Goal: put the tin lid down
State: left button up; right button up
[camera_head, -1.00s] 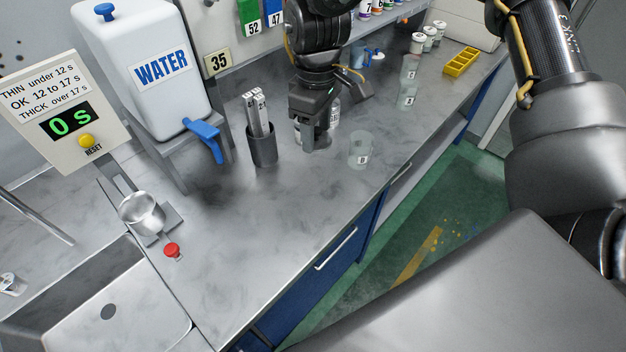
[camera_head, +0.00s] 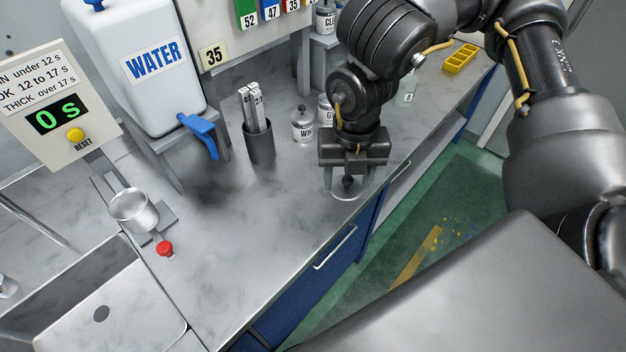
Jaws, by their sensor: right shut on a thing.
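My right gripper (camera_head: 347,178) points down over the worktop near its front edge. It is shut on the tin lid (camera_head: 348,196), a pale round disc with a dark knob that shows between and below the fingers. I cannot tell whether the lid touches the worktop. My left gripper is not in view.
A dark holder with metal strips (camera_head: 259,140) stands left of the tins. The water container (camera_head: 150,75) with a blue tap, a metal cup (camera_head: 133,212), a red knob (camera_head: 165,248) and a sink (camera_head: 110,310) are further left. The worktop's front middle (camera_head: 255,215) is clear.

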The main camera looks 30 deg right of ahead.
jog(key=w+f+p, duration=0.2)
jog(key=w+f, duration=0.2)
jog(key=w, duration=0.5)
send_over(313, 180)
jog(key=f, duration=0.5)
jog(key=shift+s+a+f+p, duration=0.1)
jog(key=shift+s+f+p, duration=0.1)
jog(key=shift+p, duration=0.1)
jog(key=f+p, duration=0.1)
jog(key=f, duration=0.2)
jog(key=shift+w+f, duration=0.15)
jog(key=shift+w, duration=0.05)
jog(key=shift+f, duration=0.2)
jog(key=shift+f, duration=0.15)
jog(key=o, duration=1)
jog(key=shift+c, duration=0.2)
